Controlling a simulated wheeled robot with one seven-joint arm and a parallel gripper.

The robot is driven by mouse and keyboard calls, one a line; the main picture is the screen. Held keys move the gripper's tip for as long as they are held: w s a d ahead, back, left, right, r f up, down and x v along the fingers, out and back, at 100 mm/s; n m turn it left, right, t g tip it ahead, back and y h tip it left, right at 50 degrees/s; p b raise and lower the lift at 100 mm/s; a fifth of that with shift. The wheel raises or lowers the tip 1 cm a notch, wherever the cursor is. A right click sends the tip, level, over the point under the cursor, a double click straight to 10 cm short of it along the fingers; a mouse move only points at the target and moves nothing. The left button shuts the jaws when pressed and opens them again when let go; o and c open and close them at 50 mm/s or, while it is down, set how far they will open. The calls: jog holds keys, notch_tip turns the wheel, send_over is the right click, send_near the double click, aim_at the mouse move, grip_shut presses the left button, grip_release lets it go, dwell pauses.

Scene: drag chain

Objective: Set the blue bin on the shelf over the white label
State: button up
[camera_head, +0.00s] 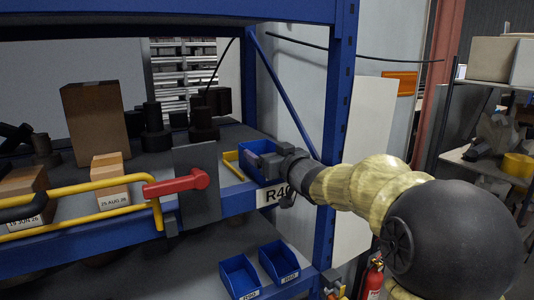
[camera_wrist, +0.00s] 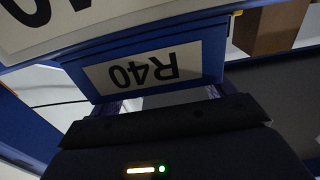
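The blue bin (camera_head: 256,148) is at the right end of the shelf, above the white R40 label (camera_head: 272,195) on the shelf's front beam. In the wrist view the bin's front (camera_wrist: 215,55) carries its own R40 label, upside down. The shelf label (camera_wrist: 75,18) shows large at the top left there. My gripper (camera_head: 283,165) is at the bin's front right side and covers part of it. In the wrist view the gripper body lies close beside the bin's edge. Its fingertips are mostly hidden, so I cannot tell whether they grip the bin.
Left of the bin are a grey plate (camera_head: 196,182), a red handle (camera_head: 177,184) and yellow rails (camera_head: 90,187). A blue upright (camera_head: 338,110) stands close to the right, by my arm. Two other blue bins (camera_head: 240,275) (camera_head: 279,262) are below. Cardboard boxes (camera_head: 97,122) stand farther left.

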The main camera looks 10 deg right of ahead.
jog(key=o, duration=0.4)
jog(key=shift+w+d, duration=0.1)
jog(key=shift+w, duration=0.05)
jog(key=shift+c, duration=0.2)
jog(key=shift+w+d+f, duration=0.1)
jog(key=shift+d, duration=0.05)
jog(key=shift+s+r, duration=0.25)
jog(key=shift+s, duration=0.05)
jog(key=shift+s+f, duration=0.1)
jog(key=shift+s, duration=0.1)
jog(key=b+v, duration=0.2)
jog(key=v, duration=0.9)
jog(key=shift+s, duration=0.15)
